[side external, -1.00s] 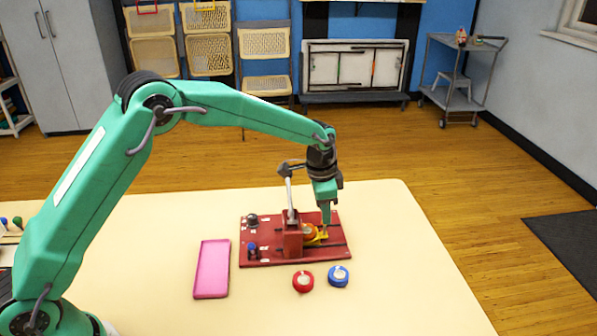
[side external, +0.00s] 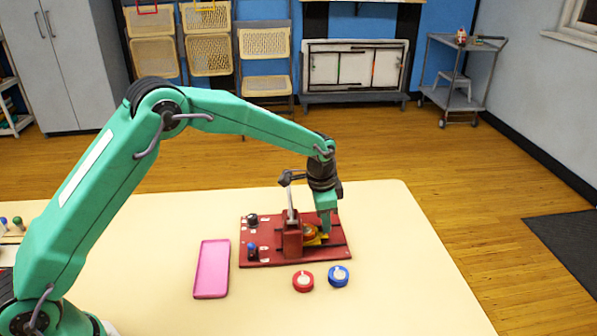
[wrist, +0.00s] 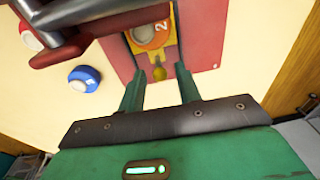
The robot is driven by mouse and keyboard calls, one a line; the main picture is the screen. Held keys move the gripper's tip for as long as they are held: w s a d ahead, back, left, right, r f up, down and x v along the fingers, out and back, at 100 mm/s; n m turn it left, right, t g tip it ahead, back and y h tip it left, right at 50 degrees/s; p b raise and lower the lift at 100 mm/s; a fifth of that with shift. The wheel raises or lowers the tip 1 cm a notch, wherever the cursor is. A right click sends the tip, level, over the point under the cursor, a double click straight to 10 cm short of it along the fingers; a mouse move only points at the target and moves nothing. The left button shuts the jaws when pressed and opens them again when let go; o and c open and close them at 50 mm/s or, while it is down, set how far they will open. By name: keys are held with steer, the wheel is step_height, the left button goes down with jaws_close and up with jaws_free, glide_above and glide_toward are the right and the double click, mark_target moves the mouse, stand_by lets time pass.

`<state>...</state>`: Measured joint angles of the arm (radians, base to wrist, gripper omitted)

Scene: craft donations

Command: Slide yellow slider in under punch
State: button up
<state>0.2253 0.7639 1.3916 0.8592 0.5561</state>
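The yellow slider (side external: 318,241) lies on the red base board, to the right of the punch's red block (side external: 292,240). In the wrist view, the slider (wrist: 168,53) carries a round orange piece (wrist: 150,35) marked 2 with a pale centre. The slider's round yellow knob (wrist: 158,74) stands at its near end. My gripper (wrist: 160,72) is open, one finger on each side of the knob, with gaps between. In the side view, my gripper (side external: 327,233) is low over the slider and partly hides it. The punch's grey lever (side external: 290,200) stands upright.
The red base board (side external: 265,225) also holds a black knob (side external: 252,219) and a blue knob (side external: 252,250) at left. Red (side external: 303,282) and blue (side external: 338,277) round pieces lie in front. A pink tray (side external: 211,270) is at left. The table's right side is clear.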

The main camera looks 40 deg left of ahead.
jaws_close()
steer(key=shift+s+a, duration=1.4)
jaws_free()
steer(key=shift+r, duration=3.75)
